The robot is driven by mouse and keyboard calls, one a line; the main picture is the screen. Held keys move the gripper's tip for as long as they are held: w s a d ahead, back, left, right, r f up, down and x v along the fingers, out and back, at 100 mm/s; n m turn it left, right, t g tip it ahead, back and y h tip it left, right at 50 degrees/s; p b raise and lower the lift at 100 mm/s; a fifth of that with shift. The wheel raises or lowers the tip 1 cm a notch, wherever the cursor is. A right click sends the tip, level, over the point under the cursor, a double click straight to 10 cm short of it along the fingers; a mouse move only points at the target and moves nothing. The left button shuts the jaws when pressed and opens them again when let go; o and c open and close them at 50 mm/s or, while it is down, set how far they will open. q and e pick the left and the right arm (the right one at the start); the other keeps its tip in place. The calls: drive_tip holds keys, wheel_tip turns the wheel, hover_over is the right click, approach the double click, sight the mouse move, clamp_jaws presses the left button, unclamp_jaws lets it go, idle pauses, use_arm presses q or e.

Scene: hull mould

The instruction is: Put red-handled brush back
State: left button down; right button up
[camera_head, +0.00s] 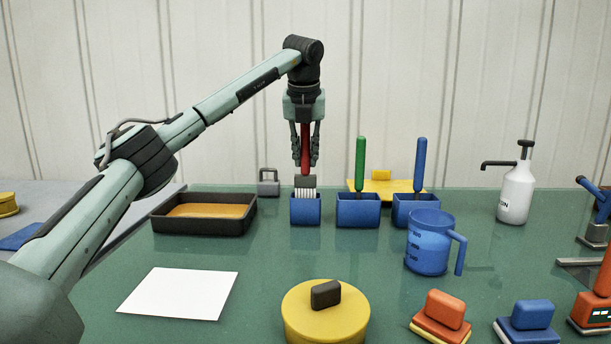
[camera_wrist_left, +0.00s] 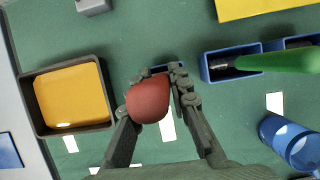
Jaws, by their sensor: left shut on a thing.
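My left gripper (camera_head: 305,161) points down and is shut on the red handle of the red-handled brush (camera_head: 305,145). The brush hangs upright, with a grey ferrule and white bristles at its lower end. The bristles are over the leftmost blue holder (camera_head: 306,212), their lower ends at its rim. I cannot tell whether they are just inside or just behind the rim. In the left wrist view the round red handle end (camera_wrist_left: 148,98) sits between the fingers (camera_wrist_left: 166,82) and hides most of the holder below. My right gripper is not in view.
Two more blue holders carry a green-handled brush (camera_head: 360,165) and a blue-handled brush (camera_head: 420,165). Left is a dark tray (camera_head: 200,226) with an amber layer. A blue jug (camera_head: 427,245), yellow lidded tub (camera_head: 325,320) and white sheet (camera_head: 180,293) are nearer. A pump bottle (camera_head: 516,190) stands right.

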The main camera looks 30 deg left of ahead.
sight(305, 160)
use_arm(q)
wheel_tip(305, 160, down, 4)
drive_tip(key=shift+r, duration=0.2)
drive_tip(key=c, duration=1.4)
unclamp_jaws()
drive_tip(key=v, duration=1.2)
drive_tip(key=shift+w, duration=0.1)
